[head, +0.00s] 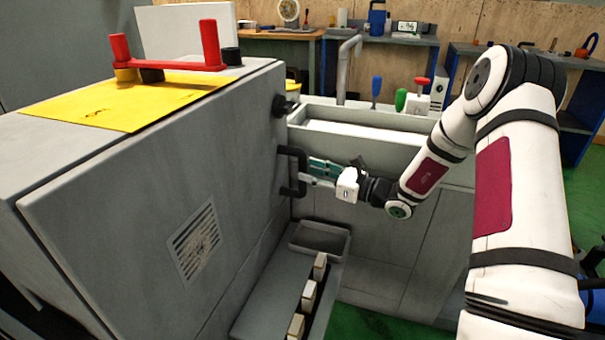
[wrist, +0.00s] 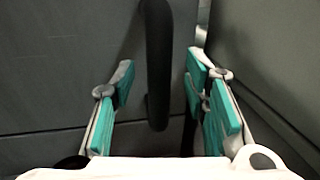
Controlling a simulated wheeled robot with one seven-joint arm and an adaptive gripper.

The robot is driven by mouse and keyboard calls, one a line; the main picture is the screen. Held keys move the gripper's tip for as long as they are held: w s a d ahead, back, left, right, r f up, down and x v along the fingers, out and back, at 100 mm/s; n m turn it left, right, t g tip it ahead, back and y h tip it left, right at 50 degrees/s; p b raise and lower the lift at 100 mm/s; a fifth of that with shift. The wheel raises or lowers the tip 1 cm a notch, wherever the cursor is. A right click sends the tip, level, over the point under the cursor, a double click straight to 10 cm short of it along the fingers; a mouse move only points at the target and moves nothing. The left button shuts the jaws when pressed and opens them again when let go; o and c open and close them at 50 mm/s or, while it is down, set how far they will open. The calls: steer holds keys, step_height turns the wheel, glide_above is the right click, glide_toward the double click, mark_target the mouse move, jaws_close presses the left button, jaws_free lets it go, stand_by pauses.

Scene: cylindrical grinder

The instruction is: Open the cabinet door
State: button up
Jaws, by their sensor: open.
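The cabinet door (head: 150,200) is a large grey panel with a small louvred vent, and it looks closed in the head view. Its black handle (head: 301,172) is a vertical bar near the door's right edge. My gripper (head: 312,172) is at the handle, with teal finger pads. In the wrist view the black handle (wrist: 157,65) stands upright between the two open fingers of my gripper (wrist: 160,90). Gaps show on both sides of the bar, so the fingers look apart from it. The door face (wrist: 60,70) fills the left of the wrist view.
A yellow plate (head: 120,100) with a red handle (head: 165,55) lies on the cabinet top. A grey tray (head: 320,238) and several pale blocks (head: 308,295) sit below the handle. A grey trough (head: 370,140) stands behind my gripper. Workbenches (head: 380,40) line the back wall.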

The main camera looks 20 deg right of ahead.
mark_target(303, 170)
steer(key=shift+b+x, duration=0.3)
steer(key=shift+x, duration=1.4)
jaws_close()
